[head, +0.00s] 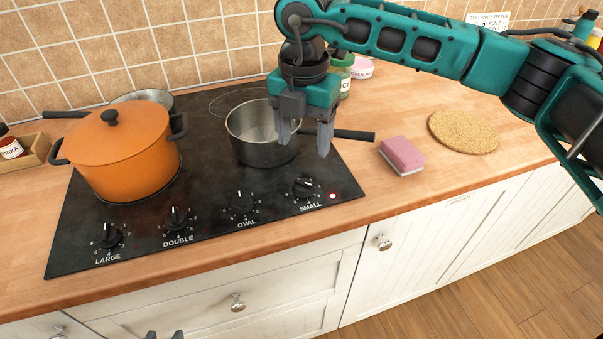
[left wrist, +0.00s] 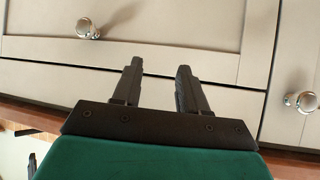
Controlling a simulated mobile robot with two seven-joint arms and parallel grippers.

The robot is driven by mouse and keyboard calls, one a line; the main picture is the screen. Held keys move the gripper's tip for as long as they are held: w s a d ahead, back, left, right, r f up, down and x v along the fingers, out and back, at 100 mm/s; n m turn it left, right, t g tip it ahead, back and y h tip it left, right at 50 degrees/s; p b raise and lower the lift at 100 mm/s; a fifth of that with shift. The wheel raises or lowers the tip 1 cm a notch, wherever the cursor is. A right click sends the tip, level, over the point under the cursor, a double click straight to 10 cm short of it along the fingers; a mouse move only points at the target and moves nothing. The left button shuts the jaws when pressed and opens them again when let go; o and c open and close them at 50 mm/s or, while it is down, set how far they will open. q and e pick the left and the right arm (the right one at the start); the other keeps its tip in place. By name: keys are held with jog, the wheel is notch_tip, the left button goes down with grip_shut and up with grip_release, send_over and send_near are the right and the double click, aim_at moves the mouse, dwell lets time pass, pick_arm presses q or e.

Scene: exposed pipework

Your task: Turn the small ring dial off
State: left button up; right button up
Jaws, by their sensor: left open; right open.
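The small ring dial (head: 305,187) is a black knob at the right end of the hob's front row, above the printed word SMALL. Its grip looks turned sideways, while the other knobs look more upright. A pinkish light (head: 333,196) glows beside it. My right gripper (head: 303,149) is open and empty, pointing down above the hob, in front of the steel saucepan and just behind the dial in the picture. It is apart from the dial. My left gripper (head: 165,335) is open at the bottom edge; the left wrist view shows its empty fingers (left wrist: 157,80) facing cabinet fronts.
The steel saucepan (head: 252,143) stands behind the dial, its handle (head: 350,135) pointing right. An orange pot (head: 125,155) sits at left on the black hob (head: 205,200). Other dials are LARGE (head: 108,236), DOUBLE (head: 176,217) and OVAL (head: 243,201). A pink sponge (head: 403,154) and cork mat (head: 463,131) lie right.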

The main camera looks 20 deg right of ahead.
aim_at(303, 183)
notch_tip(303, 183, down, 10)
jog(key=shift+f+p, duration=0.2)
jog(key=shift+p, duration=0.15)
jog(key=c, duration=1.1)
